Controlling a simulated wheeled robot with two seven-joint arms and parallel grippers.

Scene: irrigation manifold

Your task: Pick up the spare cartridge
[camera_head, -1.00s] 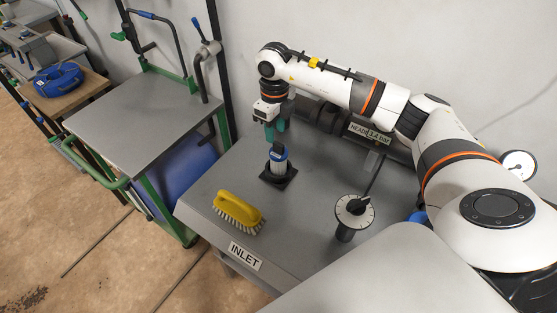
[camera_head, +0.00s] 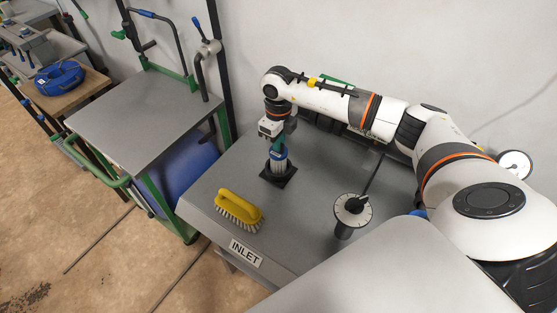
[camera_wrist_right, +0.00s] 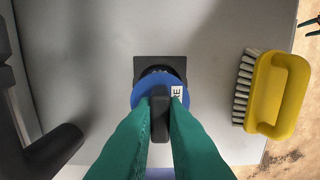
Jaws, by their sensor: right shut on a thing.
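The spare cartridge (camera_head: 279,163) has a blue top and a pale ribbed body. It stands upright on a square black base (camera_head: 278,176) on the grey bench. The right wrist view shows its blue cap (camera_wrist_right: 147,93) from above, with a dark raised grip and a white label ending in "RE". My right gripper (camera_head: 278,147) has green fingers. It comes from above and is shut on the dark grip of the cap, which shows between the fingers in the right wrist view (camera_wrist_right: 160,112). My left gripper is not in view.
A yellow brush (camera_head: 239,209) lies left of the cartridge near the bench's front edge. A dial knob (camera_head: 352,211) stands to the right. An INLET label (camera_head: 246,253) is on the front edge. A grey-topped cart (camera_head: 145,118) stands left, past a gap.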

